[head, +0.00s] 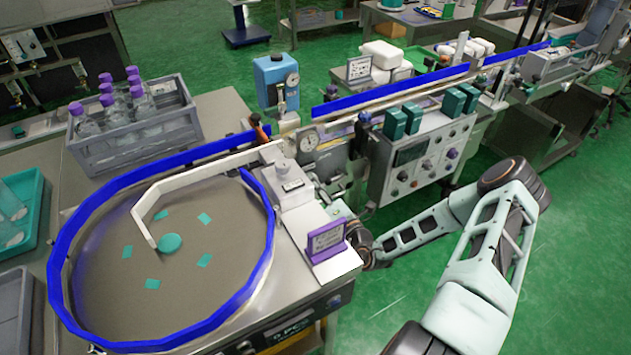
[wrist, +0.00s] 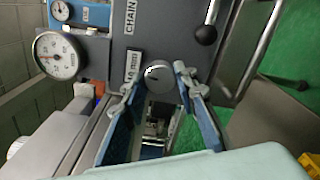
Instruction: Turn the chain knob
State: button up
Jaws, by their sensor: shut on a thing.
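The chain knob is a round silver knob (wrist: 159,77) on a dark grey panel (wrist: 155,32), below an upright "CHAIN" label (wrist: 130,17) in the wrist view. My gripper (wrist: 157,84) has one fingertip on each side of the knob and is shut on it. The lower side of the knob lies between the fingers. In the head view, my gripper reaches the machine side behind a purple-framed sign (head: 327,239), and the knob is hidden there.
A white dial gauge (wrist: 59,56) is left of the panel. In the head view, a control box with several knobs (head: 419,157) stands near my arm. Green floor is open at right.

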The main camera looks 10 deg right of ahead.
jog(key=m+p, duration=0.1)
jog(key=m, duration=0.5)
jog(key=m+p, duration=0.1)
jog(key=m, duration=0.5)
jog(key=shift+m, duration=0.3)
dwell(0.4)
jog(key=o, duration=1.1)
jog(key=shift+o, duration=0.2)
jog(key=v, duration=1.2)
